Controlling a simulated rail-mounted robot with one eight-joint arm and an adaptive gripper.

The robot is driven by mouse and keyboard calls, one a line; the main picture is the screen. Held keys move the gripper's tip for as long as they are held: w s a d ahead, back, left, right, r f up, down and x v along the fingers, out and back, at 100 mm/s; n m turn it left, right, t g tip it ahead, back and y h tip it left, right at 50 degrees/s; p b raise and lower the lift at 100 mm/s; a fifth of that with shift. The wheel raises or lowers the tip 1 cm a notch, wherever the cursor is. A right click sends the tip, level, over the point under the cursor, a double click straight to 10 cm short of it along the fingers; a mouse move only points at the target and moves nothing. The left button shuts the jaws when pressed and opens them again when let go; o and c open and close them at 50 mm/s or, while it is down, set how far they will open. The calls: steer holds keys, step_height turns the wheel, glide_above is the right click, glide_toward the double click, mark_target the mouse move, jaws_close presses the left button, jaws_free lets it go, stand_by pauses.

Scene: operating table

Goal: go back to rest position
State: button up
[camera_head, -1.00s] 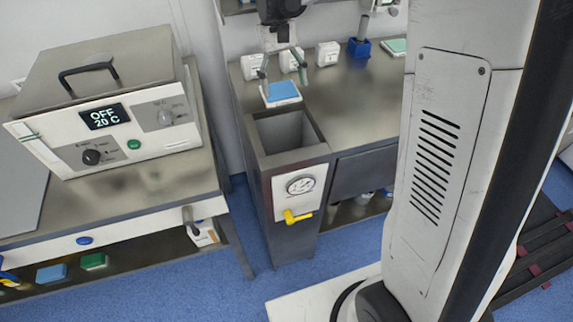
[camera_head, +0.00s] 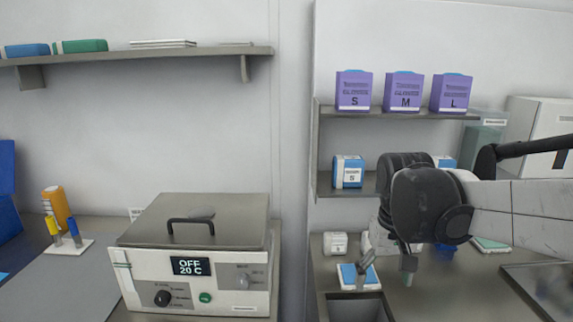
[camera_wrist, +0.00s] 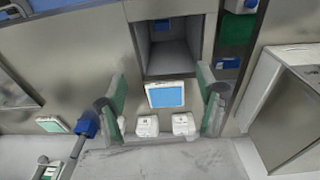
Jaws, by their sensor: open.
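My gripper (camera_head: 387,266) hangs over the metal counter, with the black wrist above it. In the wrist view, my gripper (camera_wrist: 162,88) has its green-padded fingers wide apart with nothing held between them. A white box with a blue top (camera_wrist: 166,95) appears between the fingers, below them. The same blue-topped box (camera_head: 348,277) stands beside the sink opening in the head view, close to the left finger in the picture.
The sink basin (camera_head: 358,306) is in front of the blue-topped box. A heating unit (camera_head: 195,279) reading OFF 20 C stands at left. Wall shelves (camera_head: 398,114) hold purple boxes behind my arm. Small white boxes (camera_wrist: 147,126) and a blue holder (camera_wrist: 87,124) sit on the counter.

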steer(key=s+t, duration=0.6)
steer(key=s, duration=0.6)
steer(key=shift+d+f, duration=0.15)
steer(key=shift+f, duration=0.25)
stand_by(1.3)
